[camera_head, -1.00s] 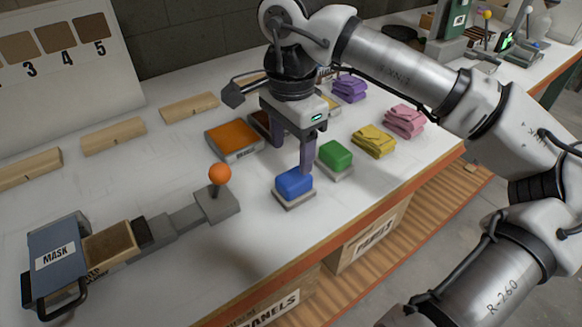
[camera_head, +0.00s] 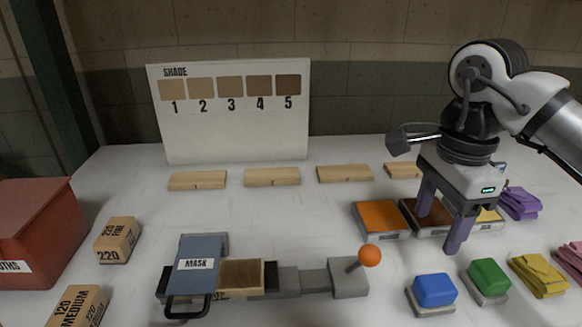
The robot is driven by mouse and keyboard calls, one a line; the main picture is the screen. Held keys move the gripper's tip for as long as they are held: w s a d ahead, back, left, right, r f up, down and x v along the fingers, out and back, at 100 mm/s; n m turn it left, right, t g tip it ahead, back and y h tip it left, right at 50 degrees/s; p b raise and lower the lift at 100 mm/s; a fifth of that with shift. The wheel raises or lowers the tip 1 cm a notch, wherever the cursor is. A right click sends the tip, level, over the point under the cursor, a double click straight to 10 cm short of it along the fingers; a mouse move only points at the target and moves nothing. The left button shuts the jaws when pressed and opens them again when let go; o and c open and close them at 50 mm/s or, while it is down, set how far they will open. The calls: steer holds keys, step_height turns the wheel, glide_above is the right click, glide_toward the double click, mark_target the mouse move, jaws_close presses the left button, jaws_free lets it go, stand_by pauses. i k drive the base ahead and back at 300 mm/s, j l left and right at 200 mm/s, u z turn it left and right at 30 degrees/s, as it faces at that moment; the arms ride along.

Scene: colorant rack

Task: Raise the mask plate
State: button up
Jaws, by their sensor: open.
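The mask plate (camera_head: 197,266) is a blue-grey plate labelled MASK at the lower left of the fixture, with a black handle (camera_head: 187,307) at its front edge. It lies down over the left part of the fixture, and a brown panel (camera_head: 241,274) shows right beside it. The fixture runs right to a grey block with an orange-knobbed lever (camera_head: 370,256). My gripper (camera_head: 440,223) hangs at the right, fingers down and apart, empty. It is above the table near the colour trays, well to the right of the mask plate.
Blue (camera_head: 434,290) and green (camera_head: 489,277) blocks sit at the front right, near folded yellow cloths (camera_head: 540,275). An orange tray (camera_head: 381,218) is left of my gripper. Wooden pieces (camera_head: 272,177) line the back before the shade board (camera_head: 231,112). A red bin (camera_head: 32,232) and sanding blocks (camera_head: 117,240) stand left.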

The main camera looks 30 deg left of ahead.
mark_target(195, 272)
steer(key=u, duration=1.25)
